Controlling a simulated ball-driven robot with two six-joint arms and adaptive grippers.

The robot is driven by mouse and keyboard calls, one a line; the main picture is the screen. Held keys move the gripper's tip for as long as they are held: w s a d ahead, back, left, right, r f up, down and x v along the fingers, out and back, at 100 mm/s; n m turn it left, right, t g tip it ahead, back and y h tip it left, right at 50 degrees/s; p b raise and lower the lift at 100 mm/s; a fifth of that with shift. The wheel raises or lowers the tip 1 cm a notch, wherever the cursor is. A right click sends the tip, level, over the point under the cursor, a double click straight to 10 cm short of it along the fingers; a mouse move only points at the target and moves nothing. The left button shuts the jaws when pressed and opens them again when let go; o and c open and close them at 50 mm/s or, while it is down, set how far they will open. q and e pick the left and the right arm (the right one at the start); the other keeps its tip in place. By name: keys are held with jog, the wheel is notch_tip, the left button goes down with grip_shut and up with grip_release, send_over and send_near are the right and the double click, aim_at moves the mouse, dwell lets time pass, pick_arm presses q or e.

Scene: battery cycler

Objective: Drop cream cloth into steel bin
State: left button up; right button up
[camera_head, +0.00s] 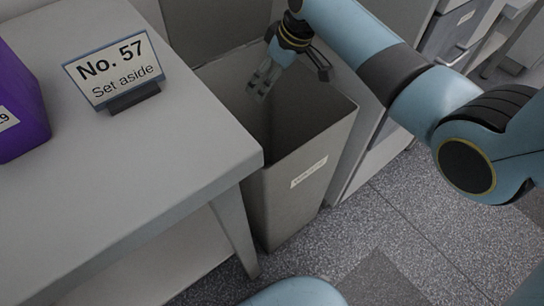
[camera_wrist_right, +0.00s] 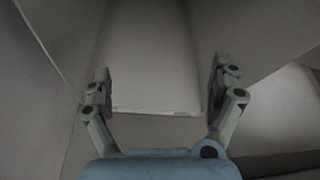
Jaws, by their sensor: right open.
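The steel bin (camera_head: 295,190) is a tall, open-topped grey box with a small pale label on its front. It stands on the floor to the right of the grey table. My right gripper (camera_head: 262,83) points down at the bin's mouth, with its fingers apart. In the right wrist view, the open fingers of the right gripper (camera_wrist_right: 160,78) have nothing gripped between them. Plain grey bin walls (camera_wrist_right: 240,35) and a paler surface lie beyond them. I cannot make out the cream cloth in either view; the bin's floor is hidden in the head view. My left gripper is out of view.
The table (camera_head: 150,170) holds a sign (camera_head: 115,70) reading "No. 57 Set aside" and a purple container (camera_head: 18,105) at the left edge. Grey cabinets (camera_head: 455,35) with drawers stand behind my right arm. Speckled floor (camera_head: 400,225) is open in front of the bin.

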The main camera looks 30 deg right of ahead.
jog(key=v, duration=1.2)
